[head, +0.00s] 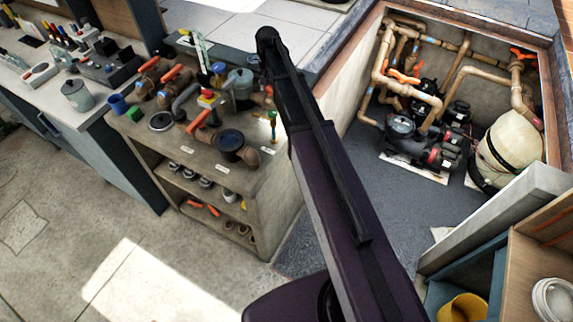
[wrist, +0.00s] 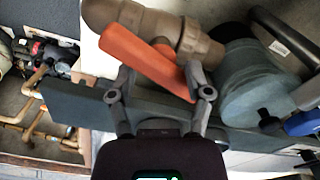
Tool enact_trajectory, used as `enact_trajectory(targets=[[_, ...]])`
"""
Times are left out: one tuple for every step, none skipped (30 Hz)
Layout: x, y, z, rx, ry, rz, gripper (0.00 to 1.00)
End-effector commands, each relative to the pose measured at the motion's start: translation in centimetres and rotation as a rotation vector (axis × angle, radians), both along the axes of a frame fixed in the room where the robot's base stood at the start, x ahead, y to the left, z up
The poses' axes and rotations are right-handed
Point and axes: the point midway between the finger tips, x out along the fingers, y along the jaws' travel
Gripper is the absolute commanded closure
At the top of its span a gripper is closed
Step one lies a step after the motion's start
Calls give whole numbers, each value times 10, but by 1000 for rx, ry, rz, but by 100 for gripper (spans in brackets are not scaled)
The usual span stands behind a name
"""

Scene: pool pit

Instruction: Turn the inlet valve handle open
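In the wrist view an orange lever handle (wrist: 145,58) sits on a tan pipe valve (wrist: 200,38). It slants from upper left to lower right. My gripper (wrist: 160,72) is open, its two fingers spread on either side of the handle's lower part. The right fingertip is very close to the handle's edge; I cannot tell whether they touch. In the head view my arm crosses the middle and my gripper is not visible. Several orange-handled valves (head: 198,121) stand on the bench there; I cannot tell which is the inlet valve.
A grey-blue rounded housing (wrist: 245,85) is right of the valve. The workbench (head: 235,182) is crowded with fittings and has shelves below. A pit with pipes, pumps (head: 402,128) and a cream tank (head: 510,150) is at right. The floor (head: 60,250) at front left is clear.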

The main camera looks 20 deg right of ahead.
Motion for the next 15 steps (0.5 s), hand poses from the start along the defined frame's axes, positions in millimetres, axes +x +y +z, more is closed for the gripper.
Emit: enact_trajectory(targets=[[0, 0, 0, 0, 0, -30, 37], [0, 0, 0, 0, 0, -49, 37], [0, 0, 0, 0, 0, -76, 37], [0, 0, 0, 0, 0, -95, 37], [0, 0, 0, 0, 0, -114, 37], [0, 0, 0, 0, 0, -141, 37], [0, 0, 0, 0, 0, -161, 37], [0, 0, 0, 0, 0, -180, 37], [0, 0, 0, 0, 0, -206, 37], [0, 0, 0, 0, 0, -226, 37], [0, 0, 0, 0, 0, -245, 37], [0, 0, 0, 0, 0, -271, 37], [0, 0, 0, 0, 0, -291, 37], [0, 0, 0, 0, 0, -310, 37], [0, 0, 0, 0, 0, -336, 37]])
